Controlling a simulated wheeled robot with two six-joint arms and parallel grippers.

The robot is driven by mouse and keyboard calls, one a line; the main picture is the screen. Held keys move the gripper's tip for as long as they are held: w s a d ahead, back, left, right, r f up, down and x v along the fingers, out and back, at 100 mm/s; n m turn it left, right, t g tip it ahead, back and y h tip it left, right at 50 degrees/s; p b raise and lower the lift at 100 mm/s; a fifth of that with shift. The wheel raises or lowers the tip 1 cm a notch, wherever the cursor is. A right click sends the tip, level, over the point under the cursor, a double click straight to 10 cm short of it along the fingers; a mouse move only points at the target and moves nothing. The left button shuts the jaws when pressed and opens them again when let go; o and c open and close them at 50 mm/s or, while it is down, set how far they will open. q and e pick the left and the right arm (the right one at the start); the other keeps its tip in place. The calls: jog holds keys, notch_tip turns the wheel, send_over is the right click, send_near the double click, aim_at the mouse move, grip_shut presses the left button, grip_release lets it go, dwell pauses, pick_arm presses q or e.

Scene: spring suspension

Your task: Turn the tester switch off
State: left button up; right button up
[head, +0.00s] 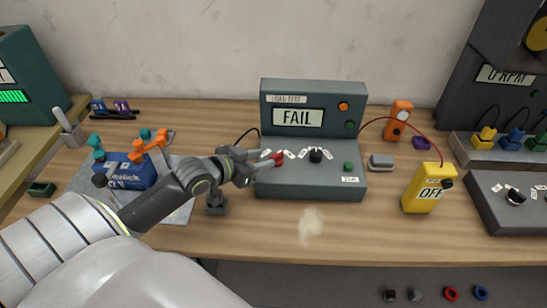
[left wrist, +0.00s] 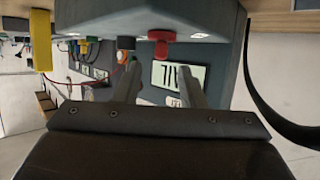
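The tester is a grey-green load test box (head: 335,90) with a lit display (head: 298,117) reading FAIL. A red switch (head: 278,158) sits at the left of its sloped lower panel, with a black knob (head: 316,155) to the right. The red switch also shows in the left wrist view (left wrist: 161,36). My left gripper (head: 260,160) points right at the red switch, its tips very close to it. In the left wrist view its fingers (left wrist: 157,72) are apart with nothing between them, and the switch lies just beyond the tips. My right gripper is not in view.
A yellow box (head: 429,187) reading OFF stands to the right, near an orange meter (head: 397,120). A red cable (head: 420,133) arches between tester and yellow box. A blue battery (head: 128,171) sits left, behind my arm. The table front right of centre is clear.

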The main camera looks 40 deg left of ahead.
aim_at(273, 156)
pick_arm(q)
jog(key=shift+x, duration=2.75)
jog(key=shift+s, duration=0.1)
jog(key=shift+c, duration=0.3)
grip_shut()
